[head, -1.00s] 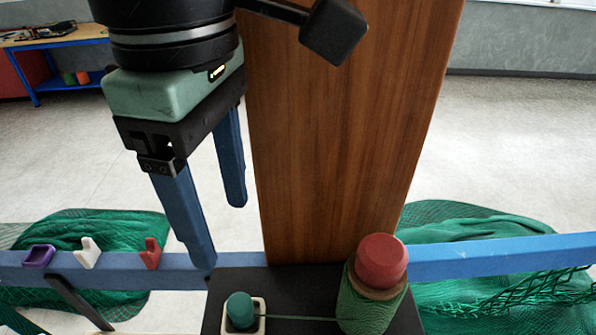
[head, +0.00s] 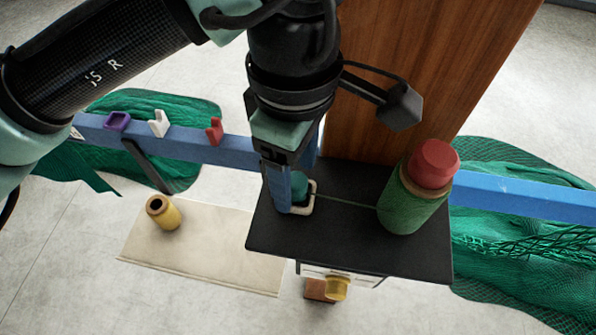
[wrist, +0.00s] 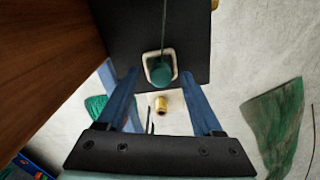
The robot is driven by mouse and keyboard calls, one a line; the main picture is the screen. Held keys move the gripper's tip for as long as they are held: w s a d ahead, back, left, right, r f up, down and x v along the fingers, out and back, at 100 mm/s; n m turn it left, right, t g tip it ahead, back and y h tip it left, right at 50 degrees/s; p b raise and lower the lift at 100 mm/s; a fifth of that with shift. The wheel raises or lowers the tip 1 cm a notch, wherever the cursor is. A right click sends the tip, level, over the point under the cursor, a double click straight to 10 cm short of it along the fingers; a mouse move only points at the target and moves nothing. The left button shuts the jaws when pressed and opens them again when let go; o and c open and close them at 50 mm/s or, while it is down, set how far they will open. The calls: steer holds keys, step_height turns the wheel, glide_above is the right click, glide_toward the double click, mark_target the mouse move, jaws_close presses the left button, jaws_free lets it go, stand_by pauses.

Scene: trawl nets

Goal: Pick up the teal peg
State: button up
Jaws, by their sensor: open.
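The teal peg (head: 301,187) stands in a small cream square holder (head: 310,207) on the black shelf (head: 345,247). A green cord runs from it to the twine spool (head: 408,209). My gripper (head: 293,198) is open, its blue fingers pointing down at the peg. In the head view one finger hides the peg's left side. In the wrist view the peg (wrist: 160,74) appears midway between the fingertips, near their ends. I cannot tell whether either finger touches it.
A red cap (head: 435,163) tops the spool on the right. A wooden post (head: 415,75) rises behind the shelf. A blue rail (head: 185,143) with purple, white and red hooks runs left. A yellow cylinder (head: 163,213) stands on a low beige board (head: 220,250).

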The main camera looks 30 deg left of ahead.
mark_target(295, 178)
steer(key=shift+s+f, duration=0.1)
steer(key=shift+f, duration=0.6)
jaws_close()
step_height(295, 178, up, 9)
steer(key=shift+f+b, duration=0.1)
steer(key=shift+b, duration=0.8)
steer(key=shift+r, duration=0.65)
